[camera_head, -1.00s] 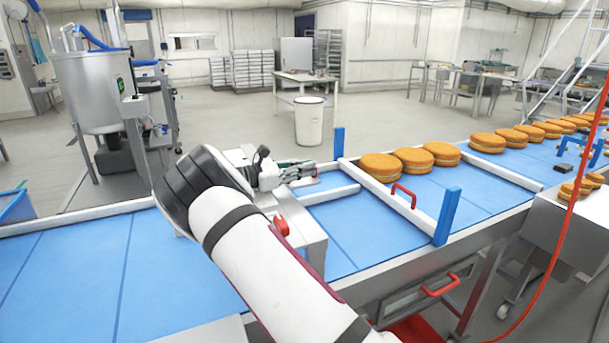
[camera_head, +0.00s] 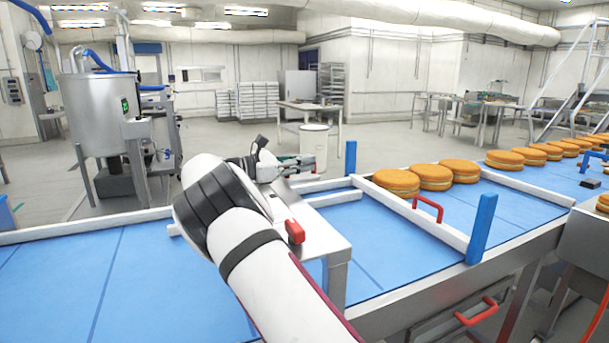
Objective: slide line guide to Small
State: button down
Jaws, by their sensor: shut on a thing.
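My gripper (camera_head: 308,167) is at the far edge of the blue conveyor, left of the far blue post (camera_head: 350,158). Its jaws are shut on a part beside the line guide, but the contact is small and partly hidden. I take the line guide (camera_head: 335,197) to be the white rail lying along the belt just in front of the gripper. My white arm crosses the foreground and hides part of the belt and the rail's left end. A little green shows at the gripper. No readable "Small" mark shows.
A white crossbar (camera_head: 443,227) with a red handle (camera_head: 429,207) and blue end posts spans the belt. Filled rounds (camera_head: 431,177) stand beyond it. A metal box with a red button (camera_head: 295,231) is beside my arm. The left belt (camera_head: 60,275) is clear.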

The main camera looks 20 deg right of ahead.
jog(key=shift+w+b, duration=0.6)
jog(key=shift+b, duration=0.35)
jog(key=shift+w+f+b, duration=0.2)
jog(key=shift+w+b, duration=0.3)
jog(key=shift+w, duration=0.1)
jog(key=shift+w+r+b, duration=0.15)
jog(key=shift+w+b, duration=0.2)
jog(key=shift+b, duration=0.2)
jog(key=c, duration=1.6)
grip_release()
jog(key=shift+d, duration=0.1)
jog(key=a, duration=1.2)
jog(key=shift+s, duration=0.1)
